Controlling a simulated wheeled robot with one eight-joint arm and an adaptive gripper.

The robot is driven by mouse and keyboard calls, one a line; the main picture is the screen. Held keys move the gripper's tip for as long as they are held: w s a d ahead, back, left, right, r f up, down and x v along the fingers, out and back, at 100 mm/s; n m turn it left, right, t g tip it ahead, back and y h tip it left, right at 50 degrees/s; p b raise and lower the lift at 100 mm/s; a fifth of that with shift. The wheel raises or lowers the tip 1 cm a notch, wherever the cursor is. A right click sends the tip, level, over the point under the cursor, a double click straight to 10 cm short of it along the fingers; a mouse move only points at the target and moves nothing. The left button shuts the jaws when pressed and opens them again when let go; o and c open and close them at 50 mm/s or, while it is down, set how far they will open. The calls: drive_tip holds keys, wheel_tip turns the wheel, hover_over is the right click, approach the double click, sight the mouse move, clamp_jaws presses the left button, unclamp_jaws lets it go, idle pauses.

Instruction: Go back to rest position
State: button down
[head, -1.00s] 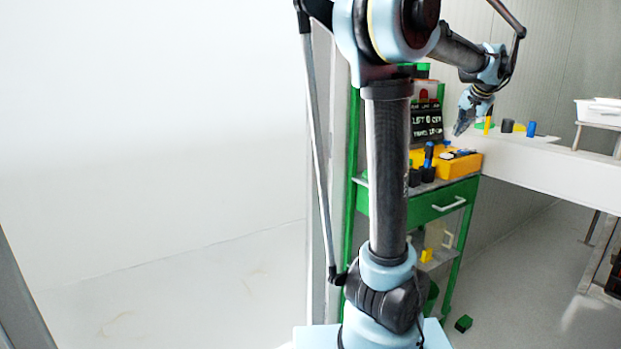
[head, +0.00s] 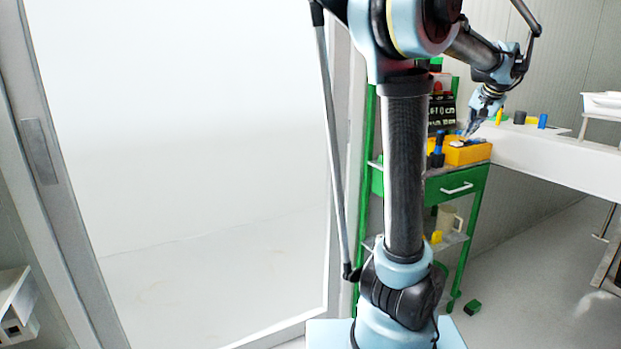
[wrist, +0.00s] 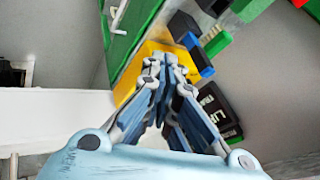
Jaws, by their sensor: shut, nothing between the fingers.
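My gripper (head: 468,130) is at the upper right of the head view, at the end of my arm, above the yellow bin (head: 472,153) on the green cart. In the wrist view my gripper (wrist: 171,58) has its fingertips together with nothing between them. Behind the fingers the yellow bin (wrist: 128,80) shows, partly hidden by them. No marked rest place shows in these frames.
The green cart (head: 472,200) with a drawer stands behind my arm, holding blue and black parts (head: 437,150). A white table (head: 550,160) with small coloured pieces is at the right. A glass-like door frame (head: 75,230) is at left.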

drive_tip(key=s+a+f+n+g, duration=0.15)
drive_tip(key=s+a+f, duration=0.25)
drive_tip(key=a, duration=0.4)
drive_tip(key=s+a+f+n+y, duration=0.1)
drive_tip(key=s+a+f+n, duration=0.2)
drive_tip(key=a, duration=0.5)
drive_tip(key=s+a+f+n+g, duration=0.1)
drive_tip(key=s+a+f, duration=0.35)
drive_tip(key=a, duration=0.35)
drive_tip(key=s+a+f+n+g, duration=0.1)
drive_tip(key=s+a+f+n, duration=0.1)
drive_tip(key=s+a+f, duration=0.2)
drive_tip(key=s+a+f+n+g, duration=0.1)
drive_tip(key=s+a+f, duration=0.4)
drive_tip(key=s+f, duration=0.6)
wheel_tip(320, 180, down, 3)
drive_tip(key=shift+s+a+r+n+h, duration=0.15)
drive_tip(key=shift+a+n+h, duration=0.15)
drive_tip(key=shift+n, duration=0.25)
